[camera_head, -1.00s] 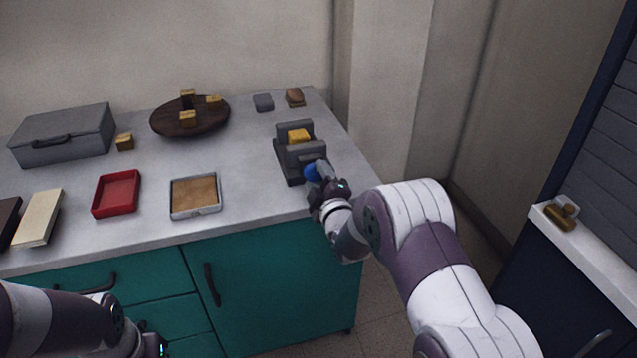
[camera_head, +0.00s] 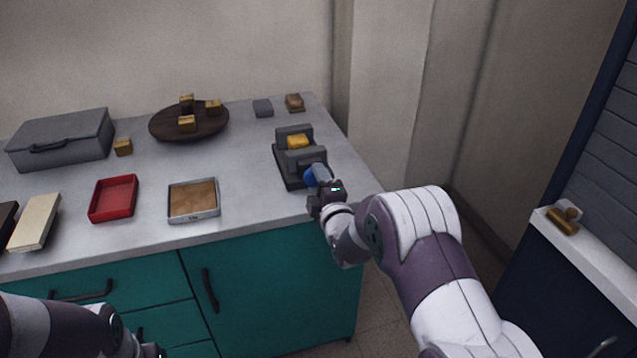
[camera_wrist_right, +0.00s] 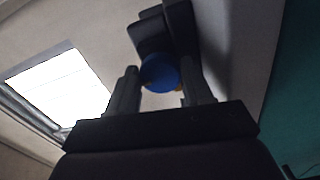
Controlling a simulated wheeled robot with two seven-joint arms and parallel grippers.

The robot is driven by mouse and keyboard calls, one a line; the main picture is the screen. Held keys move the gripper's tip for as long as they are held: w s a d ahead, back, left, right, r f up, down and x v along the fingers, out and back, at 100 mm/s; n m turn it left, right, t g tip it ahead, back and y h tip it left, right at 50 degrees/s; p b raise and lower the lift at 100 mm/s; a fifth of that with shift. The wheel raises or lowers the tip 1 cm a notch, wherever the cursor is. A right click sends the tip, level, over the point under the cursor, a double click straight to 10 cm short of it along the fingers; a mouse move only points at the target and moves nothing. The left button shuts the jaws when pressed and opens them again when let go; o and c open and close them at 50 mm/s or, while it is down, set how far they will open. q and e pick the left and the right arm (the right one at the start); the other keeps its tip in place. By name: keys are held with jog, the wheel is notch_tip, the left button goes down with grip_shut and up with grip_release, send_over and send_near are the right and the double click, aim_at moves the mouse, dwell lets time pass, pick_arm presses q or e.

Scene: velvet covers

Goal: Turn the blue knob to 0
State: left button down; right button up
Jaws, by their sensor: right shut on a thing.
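The blue knob (camera_head: 310,177) is on the near side of a dark grey device (camera_head: 289,178) at the right end of the counter. The device holds a yellow block (camera_head: 298,142) between its raised parts. My right gripper (camera_head: 318,185) is at the knob, shut on it. In the right wrist view the knob (camera_wrist_right: 159,73) sits between the two fingers of my right gripper (camera_wrist_right: 160,88). No number or mark on the knob can be read. My left arm shows at the lower left, but its fingers are out of the picture.
On the counter (camera_head: 243,185) are a metal tray (camera_head: 194,217), a red tray (camera_head: 92,207), a grey case (camera_head: 75,128) and a round dark board (camera_head: 165,132) with yellow blocks. Bare counter lies left of the device. A wall stands behind.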

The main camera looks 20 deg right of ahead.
jog(key=o, duration=1)
jog(key=shift+o, duration=0.2)
jog(key=shift+s, duration=0.1)
jog(key=s+p, duration=0.1)
jog(key=s, duration=1.1)
jog(key=shift+s+d, duration=0.2)
jog(key=shift+s, duration=0.1)
